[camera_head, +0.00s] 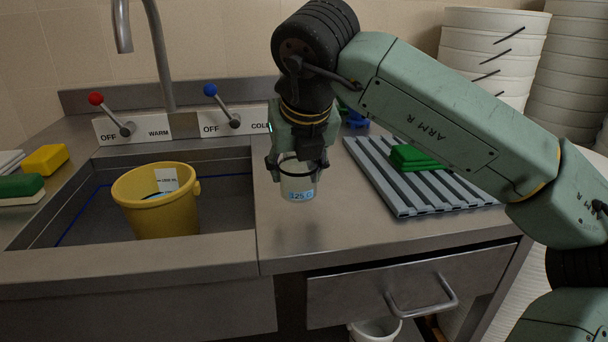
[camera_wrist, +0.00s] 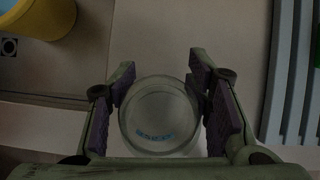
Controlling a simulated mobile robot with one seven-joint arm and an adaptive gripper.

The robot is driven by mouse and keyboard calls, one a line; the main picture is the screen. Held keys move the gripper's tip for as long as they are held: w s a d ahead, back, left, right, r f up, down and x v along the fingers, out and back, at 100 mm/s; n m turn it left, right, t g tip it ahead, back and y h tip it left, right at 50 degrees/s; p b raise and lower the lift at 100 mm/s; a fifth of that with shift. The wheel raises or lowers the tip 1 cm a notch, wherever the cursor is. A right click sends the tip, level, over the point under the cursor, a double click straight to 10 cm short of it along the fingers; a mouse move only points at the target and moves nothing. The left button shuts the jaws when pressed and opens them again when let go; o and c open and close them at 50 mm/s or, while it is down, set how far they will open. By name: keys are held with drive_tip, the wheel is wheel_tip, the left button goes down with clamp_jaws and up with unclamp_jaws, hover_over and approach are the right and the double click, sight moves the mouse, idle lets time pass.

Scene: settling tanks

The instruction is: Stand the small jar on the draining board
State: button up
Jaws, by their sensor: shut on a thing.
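In the wrist view the jar (camera_wrist: 158,116) sits between the two purple-padded fingers (camera_wrist: 160,105). The draining board (camera_head: 400,205) is a grey ribbed panel on the counter to the right of the jar. Its edge also shows in the wrist view (camera_wrist: 283,70).
A green folded cloth (camera_head: 414,157) lies on the draining board's right part; its front ribs are bare. A yellow bucket (camera_head: 155,205) stands in the sink (camera_head: 228,225). A blue object (camera_head: 355,119) sits behind the board. Lever taps (camera_head: 222,110) stand behind. The drawer handle (camera_head: 420,300) sticks out in front.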

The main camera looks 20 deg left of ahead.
sight(304, 182)
drive_tip(key=shift+w+d, duration=0.2)
drive_tip(key=shift+w, duration=0.45)
drive_tip(key=f, duration=0.3)
drive_tip(key=shift+w+d+p, duration=0.1)
drive_tip(key=shift+w+p, duration=0.3)
drive_tip(key=shift+f, duration=0.3)
drive_tip(key=shift+f+b, duration=0.3)
drive_tip(key=o, duration=1.2)
drive_tip(key=shift+r, duration=0.1)
drive_tip(key=shift+o, duration=0.2)
drive_tip(key=shift+r, duration=0.15)
